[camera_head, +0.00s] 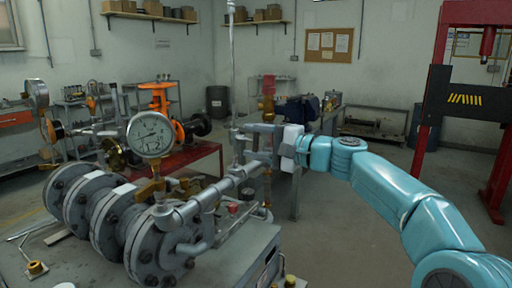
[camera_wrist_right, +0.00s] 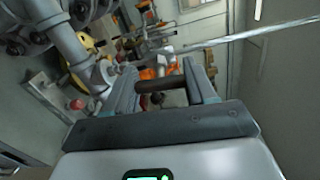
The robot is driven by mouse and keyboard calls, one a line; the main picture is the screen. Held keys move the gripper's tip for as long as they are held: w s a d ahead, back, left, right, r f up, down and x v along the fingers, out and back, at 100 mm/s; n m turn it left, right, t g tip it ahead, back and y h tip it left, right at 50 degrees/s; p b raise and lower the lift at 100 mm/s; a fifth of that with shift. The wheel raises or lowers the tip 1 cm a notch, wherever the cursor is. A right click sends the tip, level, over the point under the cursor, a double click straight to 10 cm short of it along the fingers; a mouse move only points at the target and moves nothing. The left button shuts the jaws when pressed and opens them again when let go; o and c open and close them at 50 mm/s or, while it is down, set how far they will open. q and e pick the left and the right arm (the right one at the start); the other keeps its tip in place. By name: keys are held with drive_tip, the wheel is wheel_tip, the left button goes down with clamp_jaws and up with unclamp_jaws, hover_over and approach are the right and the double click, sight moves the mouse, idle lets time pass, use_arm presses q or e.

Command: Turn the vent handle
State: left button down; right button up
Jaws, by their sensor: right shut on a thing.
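My right gripper (camera_head: 247,142) reaches in from the right at the grey pipework beside the pressure gauge (camera_head: 150,134). In the right wrist view its two grey fingers (camera_wrist_right: 161,85) stand apart with a dark brown bar, the vent handle (camera_wrist_right: 152,102), between them. The gripper is shut on this handle. In the head view the fingers and pipes hide the handle, so its angle is hard to tell. The grey pipe (camera_head: 215,194) runs from the flanged valve body (camera_head: 150,243) up towards the gripper. My left gripper is not in view.
An orange valve (camera_head: 159,100) stands on a red bench behind the gauge. A thin vertical pipe (camera_head: 231,60) rises close to my right gripper. A red press frame (camera_head: 495,175) stands at the right. Open floor lies between the press and the pipework.

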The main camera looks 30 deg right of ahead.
idle(0.5)
drive_tip(key=o, duration=1)
drive_tip(key=shift+w, duration=0.1)
drive_tip(key=shift+o, duration=0.2)
drive_tip(key=b+v, duration=0.2)
drive_tip(key=v, duration=1.4)
drive_tip(key=shift+d, duration=0.15)
drive_tip(key=shift+r, duration=0.1)
